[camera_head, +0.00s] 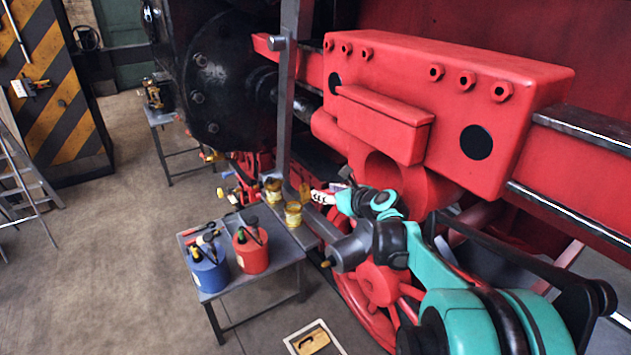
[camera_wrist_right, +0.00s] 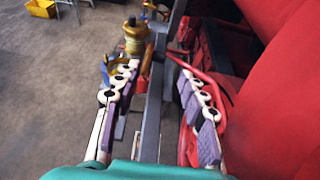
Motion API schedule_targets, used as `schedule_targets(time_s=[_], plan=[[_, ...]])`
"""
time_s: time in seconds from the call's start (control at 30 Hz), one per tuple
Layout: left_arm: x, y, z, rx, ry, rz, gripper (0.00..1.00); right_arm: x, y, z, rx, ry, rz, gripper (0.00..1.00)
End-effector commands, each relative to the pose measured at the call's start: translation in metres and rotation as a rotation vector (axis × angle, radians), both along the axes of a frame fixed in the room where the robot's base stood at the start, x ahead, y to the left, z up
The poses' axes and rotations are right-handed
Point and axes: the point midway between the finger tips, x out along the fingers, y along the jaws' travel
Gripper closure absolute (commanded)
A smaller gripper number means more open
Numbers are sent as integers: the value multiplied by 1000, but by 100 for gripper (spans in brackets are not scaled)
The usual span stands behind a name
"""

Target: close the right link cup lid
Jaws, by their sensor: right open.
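Two brass cups stand side by side on a grey bar in the head view, a left cup (camera_head: 272,190) and a right cup (camera_head: 293,214). A yellow-brown plate (camera_head: 305,192), seemingly a raised lid, stands just behind the right cup. My right gripper (camera_head: 328,194) is close to the right of this plate, and I cannot tell whether they touch. In the right wrist view my right gripper (camera_wrist_right: 158,72) is open, with its fingers spread on both sides of the bar. A brass cup (camera_wrist_right: 135,40) and an orange-brown piece (camera_wrist_right: 147,62) show beyond the fingertips. My left gripper is not in view.
A grey table (camera_head: 240,288) holds a blue oil can (camera_head: 208,270), a red oil can (camera_head: 251,254) and hand tools. The red locomotive block (camera_head: 450,100) stands close behind my right arm. A grey upright bar (camera_head: 289,95) rises beyond the cups. Open floor lies at left.

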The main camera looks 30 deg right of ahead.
Motion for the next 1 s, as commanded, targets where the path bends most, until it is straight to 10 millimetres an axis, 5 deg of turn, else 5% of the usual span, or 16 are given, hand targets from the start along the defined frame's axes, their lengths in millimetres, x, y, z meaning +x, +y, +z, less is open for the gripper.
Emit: schedule_targets(time_s=[0.4,0.73,0.77,0.9,1.0], plan=[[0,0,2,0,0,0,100,56,6,-24,-5,2,4,58],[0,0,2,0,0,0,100,61,6,-26,-6,2,4,58],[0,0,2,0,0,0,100,61,6,-26,-6,2,4,61],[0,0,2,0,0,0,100,61,6,-26,-6,2,4,98],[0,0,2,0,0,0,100,61,6,-26,-7,1,3,100]])
